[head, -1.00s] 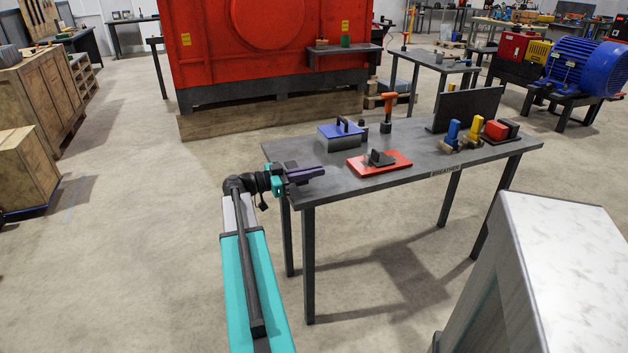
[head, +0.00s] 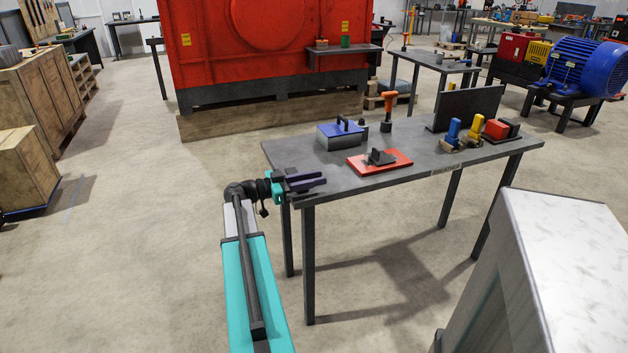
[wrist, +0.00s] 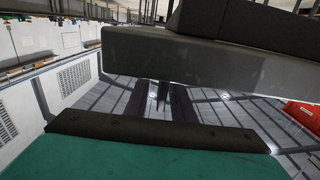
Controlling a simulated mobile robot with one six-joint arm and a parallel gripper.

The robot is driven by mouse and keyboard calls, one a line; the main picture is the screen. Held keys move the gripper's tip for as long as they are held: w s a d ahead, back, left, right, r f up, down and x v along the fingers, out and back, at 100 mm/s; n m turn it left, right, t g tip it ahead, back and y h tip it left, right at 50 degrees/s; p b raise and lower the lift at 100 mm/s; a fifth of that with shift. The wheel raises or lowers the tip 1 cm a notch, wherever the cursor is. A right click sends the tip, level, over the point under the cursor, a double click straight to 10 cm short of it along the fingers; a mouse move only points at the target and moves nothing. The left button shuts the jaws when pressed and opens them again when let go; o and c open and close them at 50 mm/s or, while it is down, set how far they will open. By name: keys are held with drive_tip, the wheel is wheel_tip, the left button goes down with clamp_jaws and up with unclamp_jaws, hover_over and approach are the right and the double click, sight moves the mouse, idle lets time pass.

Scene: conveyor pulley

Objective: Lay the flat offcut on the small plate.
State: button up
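In the head view a red plate (head: 397,165) lies on the dark table. A small dark grey angled piece (head: 380,157) with an upright part sits on it. I cannot make out a separate flat offcut with certainty. My gripper (head: 325,184) is at the table's left end, left of the red plate and apart from it. Its two dark purple fingers are spread, with nothing seen between them. In the wrist view the fingers (wrist: 150,100) also stand apart. A large grey slab (wrist: 210,58) crosses close in front there; I cannot tell what it is.
On the table (head: 330,186) stand a blue-topped box with a handle (head: 341,135), an orange-handled tool (head: 388,108), a dark upright panel (head: 470,107), and blue, yellow and red items (head: 477,130) at the right. The table's front right is clear.

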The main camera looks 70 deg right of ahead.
drive_tip(key=shift+r+p, duration=0.15)
drive_tip(key=shift+p, duration=0.8)
drive_tip(key=b+v, duration=0.2)
drive_tip(key=v, duration=1.1)
drive_tip(key=shift+w+a+f, duration=0.2)
drive_tip(key=shift+w+a, duration=0.05)
drive_tip(key=shift+a, duration=0.05)
